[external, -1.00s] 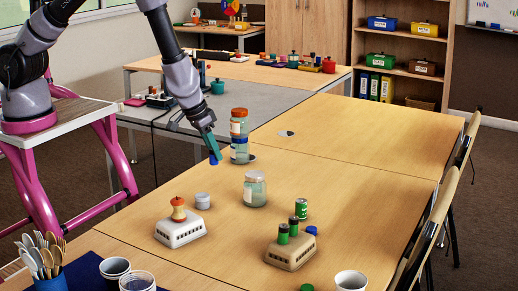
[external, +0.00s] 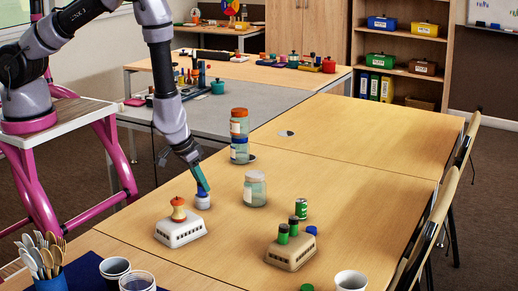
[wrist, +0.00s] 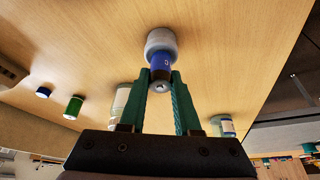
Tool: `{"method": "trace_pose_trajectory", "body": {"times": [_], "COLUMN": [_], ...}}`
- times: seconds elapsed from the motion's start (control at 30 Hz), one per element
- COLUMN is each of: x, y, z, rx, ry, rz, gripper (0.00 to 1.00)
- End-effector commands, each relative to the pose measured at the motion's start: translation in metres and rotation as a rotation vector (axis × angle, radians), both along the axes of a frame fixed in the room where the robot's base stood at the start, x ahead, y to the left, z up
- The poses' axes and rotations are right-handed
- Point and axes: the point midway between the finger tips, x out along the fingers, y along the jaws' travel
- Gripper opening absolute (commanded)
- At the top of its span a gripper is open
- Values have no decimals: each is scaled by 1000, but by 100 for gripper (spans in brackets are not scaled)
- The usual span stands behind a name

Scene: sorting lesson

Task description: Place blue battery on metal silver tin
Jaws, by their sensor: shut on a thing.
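The blue battery (wrist: 161,66) is between the teal fingertips of my gripper (wrist: 161,80), which is shut on it. In the external view my gripper (external: 203,186) points down over the metal silver tin (external: 202,203), with a little blue of the battery showing at its tips. In the wrist view the tin (wrist: 161,40) is a pale grey round shape just beyond the battery's end. The battery is lined up with the tin's top; I cannot tell whether they touch.
A white holder (external: 181,231) with a red-and-yellow piece stands close in front of the tin. A tan holder (external: 290,249) with green batteries and a green can (external: 301,208) stand further right.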

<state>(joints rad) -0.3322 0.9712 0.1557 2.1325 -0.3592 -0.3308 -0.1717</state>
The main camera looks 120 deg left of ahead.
Motion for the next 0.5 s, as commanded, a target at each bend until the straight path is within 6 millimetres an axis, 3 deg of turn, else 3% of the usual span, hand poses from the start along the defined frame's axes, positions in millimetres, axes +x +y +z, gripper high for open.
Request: {"method": "trace_pose_trajectory", "body": {"times": [0.27,0.3,0.37,0.5], "x": [0,0,0,1], "y": [0,0,0,0], "z": [-1,-2,-2,-2], "rx": [0,0,0,0], "ry": [0,0,-1,-1], "rz": [0,0,0,0], "gripper": [0,35,58,61]}}
